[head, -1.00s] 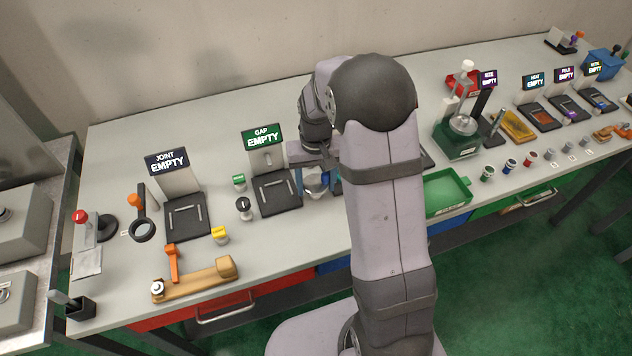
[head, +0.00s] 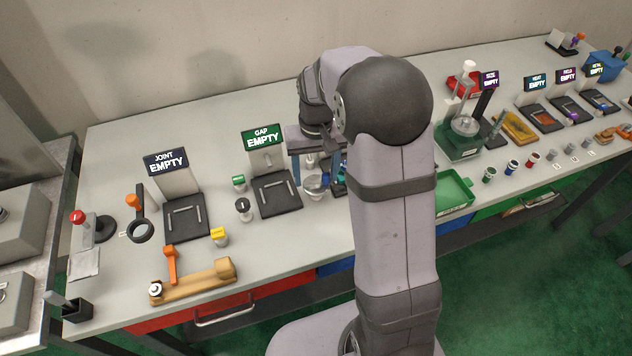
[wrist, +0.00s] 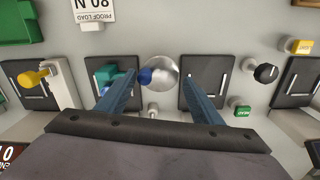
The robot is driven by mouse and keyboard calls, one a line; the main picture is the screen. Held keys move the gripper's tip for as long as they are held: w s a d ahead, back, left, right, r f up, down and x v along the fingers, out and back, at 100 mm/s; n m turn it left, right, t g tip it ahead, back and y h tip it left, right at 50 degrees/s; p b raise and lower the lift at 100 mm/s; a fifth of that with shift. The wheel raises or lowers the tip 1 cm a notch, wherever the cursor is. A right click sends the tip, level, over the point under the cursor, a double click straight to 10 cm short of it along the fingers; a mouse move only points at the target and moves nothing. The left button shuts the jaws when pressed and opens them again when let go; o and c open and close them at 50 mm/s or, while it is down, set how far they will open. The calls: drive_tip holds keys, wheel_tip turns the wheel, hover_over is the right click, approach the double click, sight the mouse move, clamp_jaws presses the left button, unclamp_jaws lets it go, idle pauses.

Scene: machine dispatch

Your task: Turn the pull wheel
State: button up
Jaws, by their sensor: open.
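My gripper (wrist: 160,77) is open and empty, its two blue fingers spread wide and pointing down over the bench. In the head view my gripper (head: 311,172) is right of the GAP stand. A silver round bowl (wrist: 163,74) lies below and between the fingertips; I cannot tell the height gap. A blue round knob (wrist: 145,76) sits at its left edge, beside a teal block (wrist: 116,80) on a black pad, partly behind the left finger. A yellow knob (wrist: 36,77) stands farther left. No part is clearly labelled as the pull wheel; a PROOF LOAD card (wrist: 95,9) lies nearby.
The GAP stand (head: 264,138) and JOINT stand (head: 167,163) read EMPTY. A black knob (wrist: 266,73) and green block (wrist: 241,110) are right of the gripper.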

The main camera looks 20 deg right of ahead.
sight(316, 184)
drive_tip(key=shift+r, duration=1.5)
